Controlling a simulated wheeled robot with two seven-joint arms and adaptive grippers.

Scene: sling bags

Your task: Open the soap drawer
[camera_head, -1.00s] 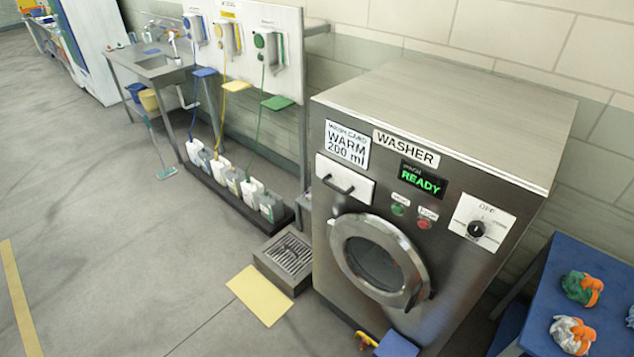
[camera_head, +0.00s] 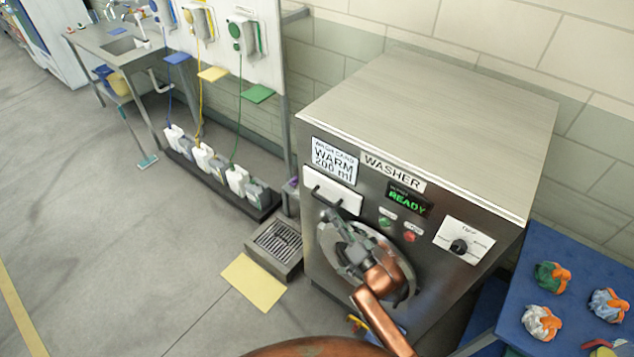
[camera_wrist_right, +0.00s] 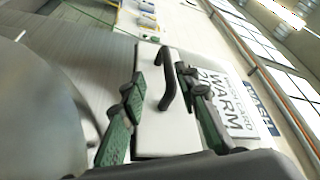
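The soap drawer (camera_head: 334,190) is a white panel with a dark bar handle at the upper left of the washer front, under the wash card. It looks shut. In the right wrist view the drawer (camera_wrist_right: 152,128) and its black handle (camera_wrist_right: 168,80) lie between the fingers. My right gripper (camera_head: 335,224) is in front of the washer, just below the drawer, and covers part of the round door. In the right wrist view my right gripper (camera_wrist_right: 158,92) is open, one finger on each side of the handle, with nothing held. My left gripper is not in view.
The washer (camera_head: 440,120) shows a READY display, buttons and a dial. A floor drain (camera_head: 277,242) and a yellow mat (camera_head: 254,283) lie left of it. A blue table (camera_head: 570,270) with cloth bundles is at the right. Bottles stand on a low rack at the left.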

